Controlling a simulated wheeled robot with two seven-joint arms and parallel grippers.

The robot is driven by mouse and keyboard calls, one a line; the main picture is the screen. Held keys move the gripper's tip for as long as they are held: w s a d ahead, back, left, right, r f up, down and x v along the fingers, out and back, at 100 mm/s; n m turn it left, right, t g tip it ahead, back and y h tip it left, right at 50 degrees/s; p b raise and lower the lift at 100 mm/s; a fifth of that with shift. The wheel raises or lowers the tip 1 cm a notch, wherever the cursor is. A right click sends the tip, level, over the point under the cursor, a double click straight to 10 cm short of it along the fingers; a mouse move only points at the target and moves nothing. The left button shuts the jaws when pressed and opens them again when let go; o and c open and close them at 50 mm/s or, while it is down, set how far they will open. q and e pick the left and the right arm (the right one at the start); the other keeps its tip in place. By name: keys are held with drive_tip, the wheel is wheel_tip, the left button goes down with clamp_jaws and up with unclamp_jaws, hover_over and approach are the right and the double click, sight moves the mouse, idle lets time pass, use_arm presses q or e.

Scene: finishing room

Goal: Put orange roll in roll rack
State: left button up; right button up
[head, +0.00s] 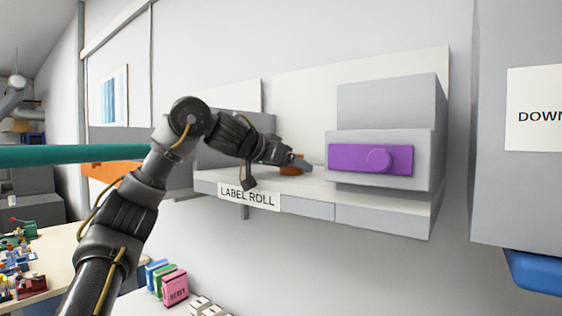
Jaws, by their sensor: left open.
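A small orange thing, apparently the orange roll (290,171), sits on the grey wall shelf (312,186), partly hidden by my left gripper. My left gripper (301,163) is open at the orange roll, its fingers at the roll's upper side. I cannot tell whether they touch it. The shelf carries a white sign (248,196) reading LABEL ROLL. I cannot tell whether this shelf is the roll rack. My right gripper is not in view.
A grey box (425,165) with a purple knobbed panel (350,160) stands right of the roll. A grey cabinet (510,200) is at far right. Coloured boxes (174,287) stand below. A teal bar (70,155) crosses at left. The shelf between roll and grey box is narrow.

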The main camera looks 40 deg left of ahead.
use_arm(q)
drive_tip(key=shift+s+r, duration=0.2)
drive_tip(key=shift+r, duration=0.05)
drive_tip(key=b+v, duration=0.1)
drive_tip(key=v, duration=1)
drive_tip(key=shift+s+b, duration=0.3)
drive_tip(key=shift+b, duration=0.1)
